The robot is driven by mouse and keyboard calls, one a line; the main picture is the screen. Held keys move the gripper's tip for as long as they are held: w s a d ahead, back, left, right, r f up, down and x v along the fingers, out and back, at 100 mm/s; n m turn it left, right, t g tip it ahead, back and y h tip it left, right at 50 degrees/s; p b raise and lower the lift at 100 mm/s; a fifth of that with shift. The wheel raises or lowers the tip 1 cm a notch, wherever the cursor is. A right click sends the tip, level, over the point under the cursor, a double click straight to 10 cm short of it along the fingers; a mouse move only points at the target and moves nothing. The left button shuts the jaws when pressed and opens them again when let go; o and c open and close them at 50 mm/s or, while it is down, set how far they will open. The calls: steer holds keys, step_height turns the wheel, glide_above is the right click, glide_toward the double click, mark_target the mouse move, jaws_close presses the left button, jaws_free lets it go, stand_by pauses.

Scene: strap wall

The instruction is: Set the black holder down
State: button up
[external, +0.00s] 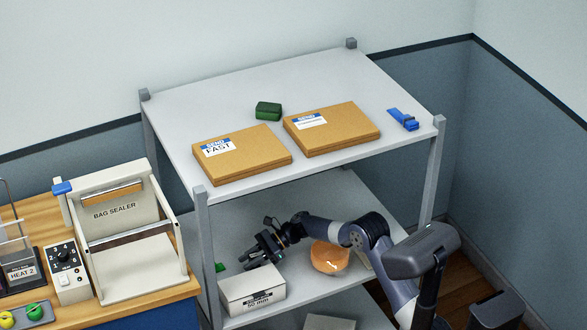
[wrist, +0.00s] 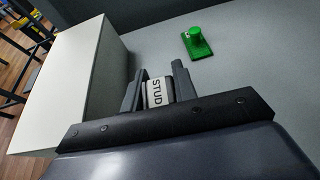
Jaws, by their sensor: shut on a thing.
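My gripper (wrist: 158,88) is shut on the black holder (wrist: 157,93), whose pale label reads STUD in the wrist view. Most of the holder is hidden behind the fingers and my wrist. In the external view my gripper (external: 262,250) is at the middle shelf (external: 300,284), just behind the white carton marked 50 mm (external: 252,292). The holder is too small and dark to make out clearly there. I cannot tell whether its underside touches the shelf.
The white carton stands close on the left in the wrist view (wrist: 75,75). A green block with a knob (wrist: 197,42) lies beyond the fingers. An orange bowl (external: 328,258) is right of my gripper. The top shelf (external: 255,88) overhangs. Grey shelf to the right is clear.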

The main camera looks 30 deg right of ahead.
steer(key=shift+f, duration=0.15)
steer(key=o, duration=1)
steer(key=shift+o, duration=0.2)
steer(key=shift+r, duration=0.2)
steer(key=p+v, duration=0.2)
steer(key=v, duration=1)
steer(key=shift+o, duration=0.3)
